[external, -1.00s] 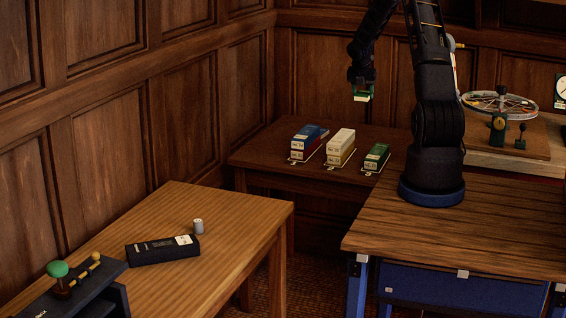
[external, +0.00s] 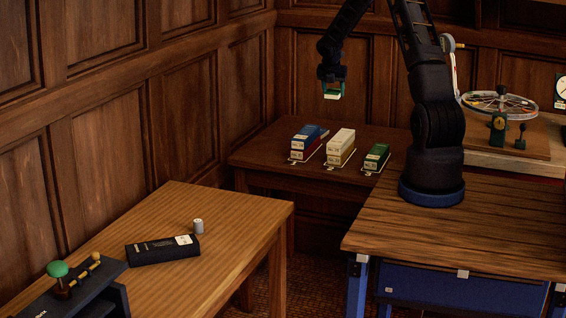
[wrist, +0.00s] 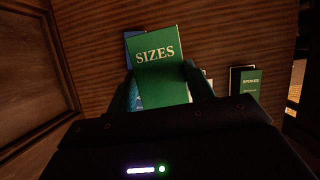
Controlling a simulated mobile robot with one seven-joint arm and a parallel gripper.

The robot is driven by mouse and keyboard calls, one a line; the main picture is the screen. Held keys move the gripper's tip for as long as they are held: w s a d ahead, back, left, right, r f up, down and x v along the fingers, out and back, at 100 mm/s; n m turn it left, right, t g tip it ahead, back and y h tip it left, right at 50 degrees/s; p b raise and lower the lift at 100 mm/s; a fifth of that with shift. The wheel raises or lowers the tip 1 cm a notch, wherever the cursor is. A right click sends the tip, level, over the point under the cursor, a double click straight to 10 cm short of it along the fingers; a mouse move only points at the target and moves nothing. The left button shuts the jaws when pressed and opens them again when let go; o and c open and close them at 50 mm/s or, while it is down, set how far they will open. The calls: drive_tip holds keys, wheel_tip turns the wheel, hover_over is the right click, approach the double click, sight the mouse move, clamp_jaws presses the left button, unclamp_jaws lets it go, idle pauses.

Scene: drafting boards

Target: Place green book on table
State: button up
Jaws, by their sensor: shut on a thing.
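My gripper (external: 332,82) is shut on a green book (wrist: 160,62) with SIZES in pale letters on its cover. In the external view, the green book (external: 333,94) shows small below the fingers, held in the air above and behind the dark back table (external: 262,155). In the wrist view, my gripper's fingers (wrist: 168,88) are on either side of the book, partly hidden by it. Another green book (wrist: 246,88) lies apart on the right of the wrist view.
On the back table stand a blue and red item (external: 308,142), a cream and yellow item (external: 340,146) and a green item (external: 376,157). The light table holds a black box (external: 162,250), a white cylinder (external: 198,226) and a green-knobbed device (external: 58,269).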

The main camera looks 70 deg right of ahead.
drive_tip(key=w+a+f+n, duration=0.1)
drive_tip(key=w+a+f, duration=0.2)
drive_tip(key=w+a, duration=1.85)
drive_tip(key=w+a+f+n+t, duration=0.1)
drive_tip(key=w+a, duration=0.3)
drive_tip(key=a, duration=1.1)
drive_tip(key=w+a+f+n, duration=0.1)
drive_tip(key=w+a, duration=0.3)
drive_tip(key=a, duration=1.2)
drive_tip(key=a+n, duration=0.1)
drive_tip(key=a, duration=2)
wheel_tip(320, 180, up, 10)
drive_tip(key=f+n+t+y, duration=0.1)
drive_tip(key=n+t+y, duration=0.3)
drive_tip(key=n, duration=0.9)
hover_over(115, 282)
drive_tip(key=shift+g+y, duration=0.3)
drive_tip(key=shift+g, duration=0.1)
wheel_tip(115, 282, down, 19)
drive_tip(key=shift+f, duration=0.1)
